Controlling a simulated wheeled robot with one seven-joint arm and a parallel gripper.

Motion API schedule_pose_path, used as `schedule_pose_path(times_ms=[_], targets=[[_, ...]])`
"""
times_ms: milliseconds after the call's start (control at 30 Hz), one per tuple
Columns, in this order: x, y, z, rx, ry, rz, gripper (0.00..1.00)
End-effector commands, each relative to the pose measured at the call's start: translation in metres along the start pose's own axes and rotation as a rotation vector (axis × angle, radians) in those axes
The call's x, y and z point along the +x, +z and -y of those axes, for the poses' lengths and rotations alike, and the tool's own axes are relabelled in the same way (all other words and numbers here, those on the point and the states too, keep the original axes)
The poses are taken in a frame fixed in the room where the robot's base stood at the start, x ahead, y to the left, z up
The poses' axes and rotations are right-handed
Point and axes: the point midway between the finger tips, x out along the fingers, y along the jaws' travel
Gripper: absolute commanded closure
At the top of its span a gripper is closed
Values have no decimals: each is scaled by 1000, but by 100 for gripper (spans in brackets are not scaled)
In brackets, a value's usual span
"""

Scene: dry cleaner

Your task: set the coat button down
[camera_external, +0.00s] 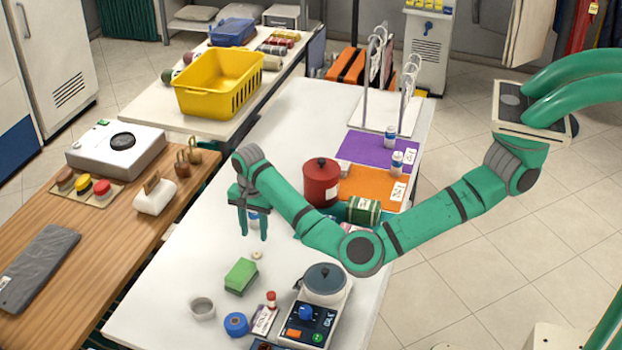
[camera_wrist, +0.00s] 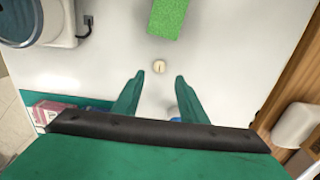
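The coat button (camera_external: 256,254) is a small, round, cream-coloured disc lying on the white table (camera_external: 190,262). In the wrist view the button (camera_wrist: 159,66) lies just beyond the fingertips, roughly centred between them. My gripper (camera_external: 253,238) points down above the table, close to the button but apart from it. Its two green fingers are spread, with nothing held between them; the gap also shows in the wrist view (camera_wrist: 155,77).
A green sponge block (camera_external: 241,276) lies beside the button. A small bowl (camera_external: 202,308), blue tape roll (camera_external: 236,324) and scale (camera_external: 318,305) stand nearer the front. A red canister (camera_external: 321,183) and orange mat (camera_external: 374,187) lie behind my arm.

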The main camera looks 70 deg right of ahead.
Motion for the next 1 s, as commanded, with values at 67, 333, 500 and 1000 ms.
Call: schedule_pose_path(times_ms=[67,333,500,1000], targets=[[-13,-1,0,1,0,0,61],[-35,0,0,-1,0,0,61],[-37,0,0,-1,0,0,61],[-25,-17,-3,-47,-8,-10,61]])
